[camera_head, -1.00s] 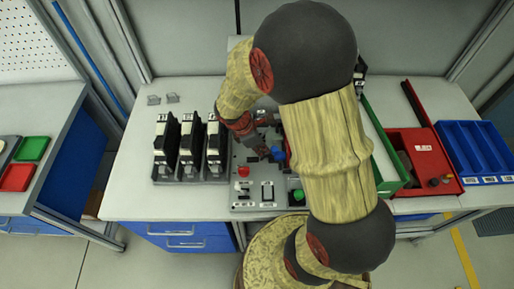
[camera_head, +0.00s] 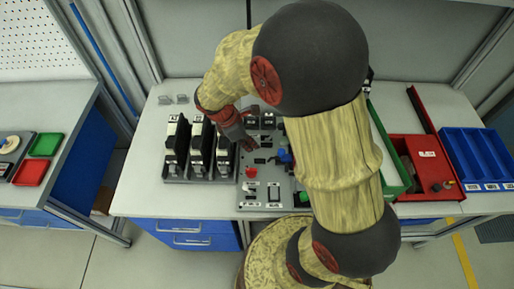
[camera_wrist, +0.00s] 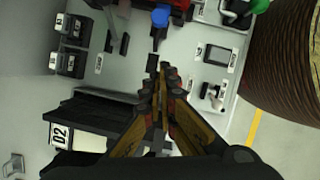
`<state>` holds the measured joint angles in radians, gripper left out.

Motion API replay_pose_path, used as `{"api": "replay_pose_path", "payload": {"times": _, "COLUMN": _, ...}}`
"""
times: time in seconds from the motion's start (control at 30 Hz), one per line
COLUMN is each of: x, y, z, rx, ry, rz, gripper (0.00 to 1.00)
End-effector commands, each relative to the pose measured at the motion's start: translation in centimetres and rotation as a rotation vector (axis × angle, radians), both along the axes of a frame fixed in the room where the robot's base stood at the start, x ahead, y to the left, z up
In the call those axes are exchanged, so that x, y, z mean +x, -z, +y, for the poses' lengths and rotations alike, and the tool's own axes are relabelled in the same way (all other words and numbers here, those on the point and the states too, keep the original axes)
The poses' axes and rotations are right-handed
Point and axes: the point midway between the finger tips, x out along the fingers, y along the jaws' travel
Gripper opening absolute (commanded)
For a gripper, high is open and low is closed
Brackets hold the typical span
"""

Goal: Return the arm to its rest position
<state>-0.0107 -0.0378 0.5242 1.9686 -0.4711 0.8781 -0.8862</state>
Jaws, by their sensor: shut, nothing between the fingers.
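My arm arches over the workbench in the head view, with the wrist bent down at its left. My gripper (camera_head: 248,148) is over the left part of the grey control panel (camera_head: 250,205), just right of the rack of black modules. In the wrist view my gripper (camera_wrist: 162,68) is shut, its fingers meeting with nothing between them. The panel (camera_wrist: 185,75) lies beyond the fingertips there, with a blue knob (camera_wrist: 160,17) near the top. I cannot tell how high the fingertips are above the panel. My arm hides part of the panel's right side.
The black modules (camera_head: 200,150) stand close left of the gripper. A green bin (camera_head: 392,165), a red bin (camera_head: 430,165) and a blue tray (camera_head: 478,155) line the right. A side bench at left holds a green tray (camera_head: 46,145) and a red tray (camera_head: 31,172).

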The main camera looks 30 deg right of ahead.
Motion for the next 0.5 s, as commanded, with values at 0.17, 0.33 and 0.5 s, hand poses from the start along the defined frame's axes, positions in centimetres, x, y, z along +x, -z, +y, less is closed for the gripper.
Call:
{"api": "replay_pose_path", "payload": {"times": 0.17, "x": 0.2, "y": -1.6, "z": 0.5, "rx": 0.001, "ry": 0.001, "rz": -0.002, "gripper": 0.00}}
{"api": "replay_pose_path", "payload": {"times": 0.33, "x": 0.2, "y": -1.8, "z": 0.7, "rx": 0.000, "ry": 0.002, "rz": -0.001, "gripper": 0.00}}
{"api": "replay_pose_path", "payload": {"times": 0.5, "x": 0.2, "y": -1.8, "z": 0.6, "rx": 0.000, "ry": 0.001, "rz": 0.000, "gripper": 0.00}}
